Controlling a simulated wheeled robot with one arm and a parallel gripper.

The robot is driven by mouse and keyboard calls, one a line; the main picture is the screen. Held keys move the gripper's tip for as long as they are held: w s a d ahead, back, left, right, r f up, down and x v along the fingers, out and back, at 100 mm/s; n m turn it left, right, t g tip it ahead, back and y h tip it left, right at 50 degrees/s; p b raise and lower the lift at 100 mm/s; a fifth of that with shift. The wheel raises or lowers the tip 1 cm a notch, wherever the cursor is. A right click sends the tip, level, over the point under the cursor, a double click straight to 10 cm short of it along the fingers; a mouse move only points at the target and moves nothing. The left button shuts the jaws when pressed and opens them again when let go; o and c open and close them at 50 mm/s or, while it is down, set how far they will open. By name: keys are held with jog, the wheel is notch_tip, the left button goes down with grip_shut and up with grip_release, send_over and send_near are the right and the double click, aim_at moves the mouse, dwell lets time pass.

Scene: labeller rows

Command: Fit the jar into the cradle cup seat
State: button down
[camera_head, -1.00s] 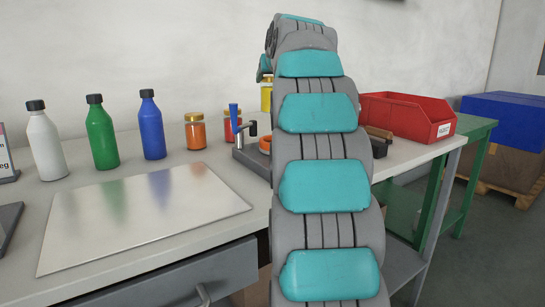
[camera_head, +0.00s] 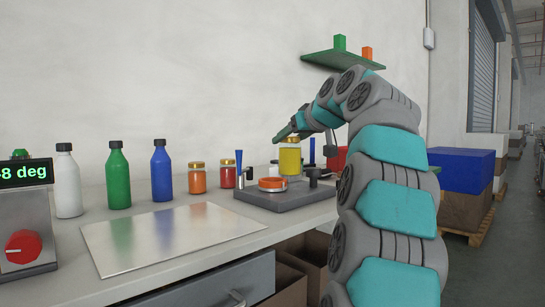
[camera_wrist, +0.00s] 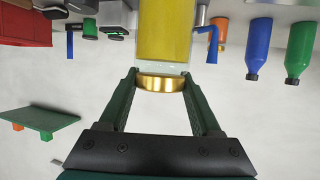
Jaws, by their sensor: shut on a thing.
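The yellow jar (camera_head: 290,158) with a gold lid is upright in my gripper (camera_head: 291,138). In the wrist view the jar (camera_wrist: 163,30) appears upside down, with its gold lid between the two dark green fingers (camera_wrist: 161,84). The cradle is a dark grey base plate (camera_head: 262,201) on the bench with an orange ring seat (camera_head: 271,184). In the head view the jar's bottom shows slightly above and right of the ring, apart from it in the picture. Its exact height and depth over the seat cannot be told.
A blue-handled clamp (camera_head: 239,168) stands at the cradle's left, and another clamp part (camera_head: 313,175) at its right. Orange (camera_head: 197,179) and red (camera_head: 227,175) jars stand left of it. Blue (camera_head: 161,172), green (camera_head: 118,177) and white bottles stand further left. A bare metal sheet (camera_head: 165,238) lies in front.

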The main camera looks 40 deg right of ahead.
jog(key=shift+f+p+x, duration=0.1)
jog(key=shift+p+x, duration=0.05)
jog(key=shift+x, duration=2.45)
jog(key=shift+f+p+x, duration=0.15)
jog(key=shift+x, duration=2.45)
jog(key=shift+s+a, duration=0.1)
jog(key=shift+f, duration=0.15)
jog(key=shift+c, duration=0.4)
grip_release()
